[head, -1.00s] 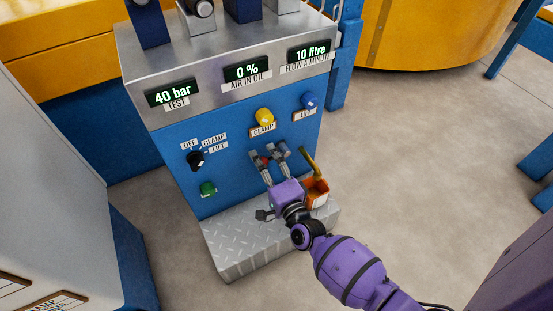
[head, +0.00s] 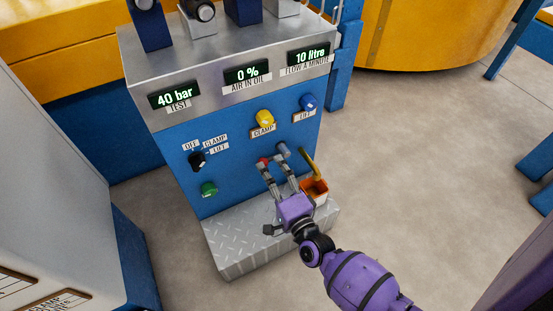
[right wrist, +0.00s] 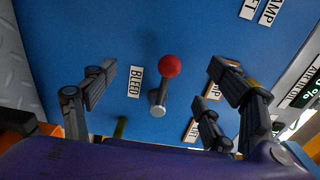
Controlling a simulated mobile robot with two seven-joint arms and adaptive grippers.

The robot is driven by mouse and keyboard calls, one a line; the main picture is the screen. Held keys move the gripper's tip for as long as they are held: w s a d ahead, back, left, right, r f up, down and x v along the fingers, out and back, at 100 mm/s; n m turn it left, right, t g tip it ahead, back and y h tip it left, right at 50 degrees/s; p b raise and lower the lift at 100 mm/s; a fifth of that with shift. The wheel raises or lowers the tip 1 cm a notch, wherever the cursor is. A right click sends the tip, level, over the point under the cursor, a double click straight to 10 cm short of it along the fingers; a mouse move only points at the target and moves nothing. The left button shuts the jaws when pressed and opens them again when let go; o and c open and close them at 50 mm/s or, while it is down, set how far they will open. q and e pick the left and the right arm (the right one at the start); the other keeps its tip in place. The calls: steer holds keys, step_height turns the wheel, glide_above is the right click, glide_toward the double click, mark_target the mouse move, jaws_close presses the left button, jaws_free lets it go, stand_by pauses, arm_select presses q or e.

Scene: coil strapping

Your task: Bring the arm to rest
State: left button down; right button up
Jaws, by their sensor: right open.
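My right gripper (head: 273,168) is open and empty in front of the blue panel, above the checker-plate step. In the right wrist view, a bleed lever with a red ball knob (right wrist: 170,66) and a grey shaft stands between its spread fingers, touching neither. In the head view, the red knob (head: 263,160) shows only in part beside a fingertip, and a grey cylindrical fitting (head: 284,150) sits just beyond the other. The purple arm comes in from the lower right. My left gripper is not in the head view.
The blue cabinet (head: 230,178) carries a selector (head: 197,160), a green button (head: 209,189), and yellow (head: 265,118) and blue (head: 308,102) knobs. An orange container (head: 314,188) with a yellow handle is close right of the gripper. The step (head: 235,245) juts out below. Floor at right is clear.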

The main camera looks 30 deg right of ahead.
steer(key=shift+s, duration=0.6)
